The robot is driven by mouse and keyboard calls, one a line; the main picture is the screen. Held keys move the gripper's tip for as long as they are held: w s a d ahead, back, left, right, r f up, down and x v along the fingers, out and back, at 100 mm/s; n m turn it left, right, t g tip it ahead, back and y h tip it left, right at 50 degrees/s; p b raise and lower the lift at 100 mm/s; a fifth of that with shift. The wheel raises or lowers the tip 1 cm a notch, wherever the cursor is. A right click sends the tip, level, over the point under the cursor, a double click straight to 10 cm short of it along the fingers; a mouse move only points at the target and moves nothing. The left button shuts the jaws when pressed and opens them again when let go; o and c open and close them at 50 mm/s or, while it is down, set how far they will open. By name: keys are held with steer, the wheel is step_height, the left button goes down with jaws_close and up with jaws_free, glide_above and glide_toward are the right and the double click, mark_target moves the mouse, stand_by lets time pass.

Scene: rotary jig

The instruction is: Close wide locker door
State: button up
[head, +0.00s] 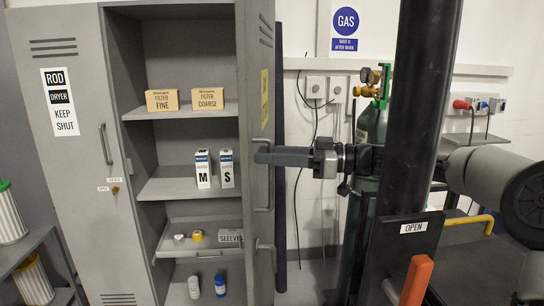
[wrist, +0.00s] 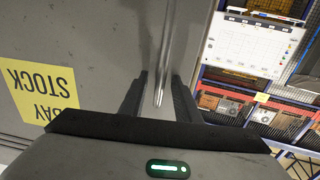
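The wide locker door (head: 257,100) stands open at the right side of the grey locker, seen at a steep angle. In the wrist view the door (wrist: 70,45) fills the left side, with a yellow label reading "STOCK" (wrist: 42,88) upside down. A long bar handle (head: 269,185) is on the door; it also shows in the wrist view (wrist: 168,55). My gripper (head: 262,156) is at the upper part of this handle. In the wrist view its two fingers (wrist: 160,82) are apart, one on each side of the bar, with a gap visible at the left.
The locker shelves hold filter boxes (head: 186,99), M and S cartons (head: 215,169), a sleeve box (head: 230,236) and small bottles (head: 207,287). A narrower door marked "ROD DRYER KEEP SHUT" (head: 85,160) is shut at the left. A green gas cylinder (head: 372,125) stands right of the door.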

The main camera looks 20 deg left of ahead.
steer(key=w+d+b, duration=0.2)
steer(key=w+d, duration=0.1)
steer(key=d, duration=1.4)
steer(key=shift+w+d+f, duration=0.1)
